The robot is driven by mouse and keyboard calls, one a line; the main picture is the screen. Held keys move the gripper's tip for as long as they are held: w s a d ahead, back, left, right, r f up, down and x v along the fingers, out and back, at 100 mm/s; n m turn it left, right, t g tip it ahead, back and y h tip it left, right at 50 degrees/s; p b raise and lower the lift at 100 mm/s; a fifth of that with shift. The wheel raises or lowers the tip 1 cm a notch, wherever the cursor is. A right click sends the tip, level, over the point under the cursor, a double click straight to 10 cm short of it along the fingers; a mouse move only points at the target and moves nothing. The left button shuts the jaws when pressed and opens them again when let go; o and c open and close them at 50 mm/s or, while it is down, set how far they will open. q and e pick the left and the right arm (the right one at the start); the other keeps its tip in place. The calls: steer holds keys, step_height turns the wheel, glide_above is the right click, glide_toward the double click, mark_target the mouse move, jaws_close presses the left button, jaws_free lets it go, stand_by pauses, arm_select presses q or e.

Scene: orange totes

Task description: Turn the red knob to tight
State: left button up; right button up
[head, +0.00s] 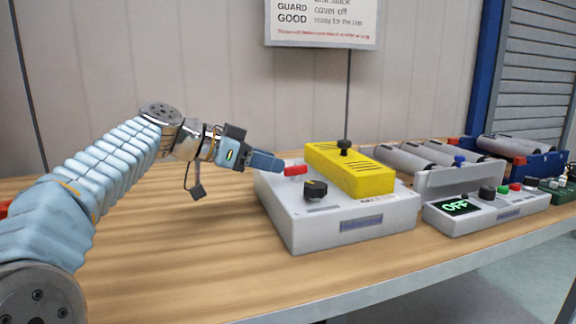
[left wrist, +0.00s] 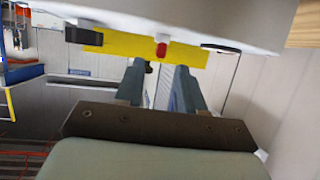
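The red knob (head: 296,170) sits at the left back part of the grey machine box (head: 335,231) on the table. It also shows in the left wrist view (left wrist: 162,49), just beyond the fingertips and in line with the gap between them. My left gripper (head: 281,164) comes in from the left, close beside the knob. In the left wrist view its two fingers (left wrist: 160,68) stand apart with nothing held between them. I cannot tell whether a finger touches the knob. My right gripper is not in view.
A black knob (head: 316,189) is in front of the red one. A yellow guard (head: 362,176) with a black knob on top lies to its right. A control box (head: 480,216) reading OFF and grey rollers (head: 400,158) stand further right. The wooden table (head: 190,270) is clear at left front.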

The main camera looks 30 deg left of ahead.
mark_target(290, 167)
arm_select(q)
steer(key=x, duration=0.5)
steer(key=shift+w, duration=0.1)
